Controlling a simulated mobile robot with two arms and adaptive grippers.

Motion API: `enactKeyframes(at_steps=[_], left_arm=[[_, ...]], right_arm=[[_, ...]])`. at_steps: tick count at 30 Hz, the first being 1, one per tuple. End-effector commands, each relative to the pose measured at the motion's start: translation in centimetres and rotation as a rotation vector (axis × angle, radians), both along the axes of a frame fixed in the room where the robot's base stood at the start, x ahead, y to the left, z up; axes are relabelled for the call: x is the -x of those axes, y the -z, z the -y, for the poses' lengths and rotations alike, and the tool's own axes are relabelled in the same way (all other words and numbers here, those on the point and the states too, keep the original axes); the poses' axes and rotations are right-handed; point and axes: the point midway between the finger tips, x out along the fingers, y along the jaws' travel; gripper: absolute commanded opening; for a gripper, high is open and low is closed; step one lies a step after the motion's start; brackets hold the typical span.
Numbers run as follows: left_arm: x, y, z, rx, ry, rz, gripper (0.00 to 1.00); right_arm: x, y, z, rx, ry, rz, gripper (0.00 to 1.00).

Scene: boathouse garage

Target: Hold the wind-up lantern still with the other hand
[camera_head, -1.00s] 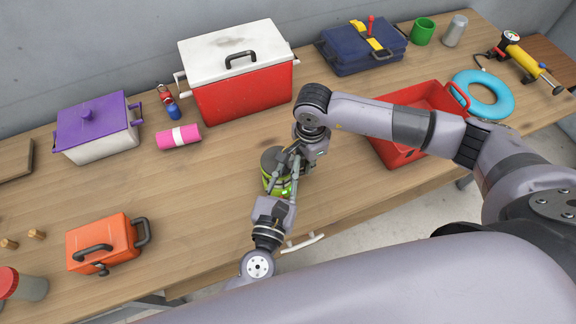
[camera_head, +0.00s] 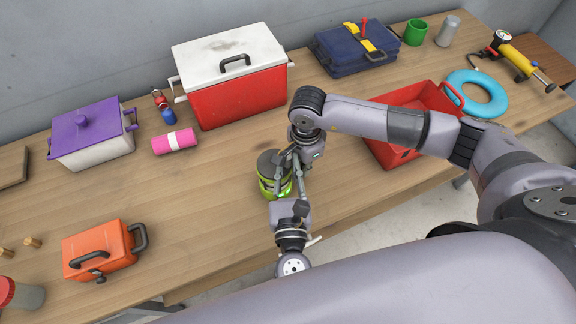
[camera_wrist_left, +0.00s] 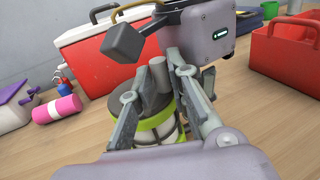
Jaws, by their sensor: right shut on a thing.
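The wind-up lantern (camera_head: 268,187), lime green with a dark top, stands on the table in the head view. It also shows between my left fingers in the left wrist view (camera_wrist_left: 164,128). My right gripper (camera_head: 285,160) comes down from above and is shut at the lantern's top; the exact part it grips is hidden. My left gripper (camera_head: 288,184) is low at the lantern's near side, its fingers apart on either side of the lantern in the left wrist view (camera_wrist_left: 160,102). Whether the left fingers touch it is unclear.
A red and white cooler (camera_head: 235,100) stands behind, with a pink roll (camera_head: 174,142) and a purple-lidded pot (camera_head: 95,145) to the left. A red crate (camera_head: 395,155) lies right, under my right arm. An orange box (camera_head: 97,250) is front left. The table between is clear.

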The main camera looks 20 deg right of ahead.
Motion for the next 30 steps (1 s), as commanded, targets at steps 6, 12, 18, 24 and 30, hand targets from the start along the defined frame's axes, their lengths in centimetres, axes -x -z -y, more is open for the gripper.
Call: enactKeyframes(at_steps=[6,12,18,24,30], left_arm=[[0.0,0.0,0.0,0.000,0.001,0.000,0.34],[0.0,0.0,0.1,0.001,0.003,0.001,0.35],[0.2,0.0,0.0,0.001,0.004,0.000,0.35],[2.4,0.1,-0.6,-0.001,0.005,-0.002,0.35],[5.4,0.1,-1.6,-0.002,0.003,-0.002,0.35]], right_arm=[[0.0,0.0,0.0,0.000,0.000,0.000,0.00],[0.0,0.0,0.0,0.000,0.000,0.000,0.00],[0.0,0.0,0.0,0.000,0.000,0.001,0.00],[0.0,0.0,0.0,0.000,0.000,0.001,0.00],[0.0,0.0,0.0,0.000,0.000,0.001,0.00]])
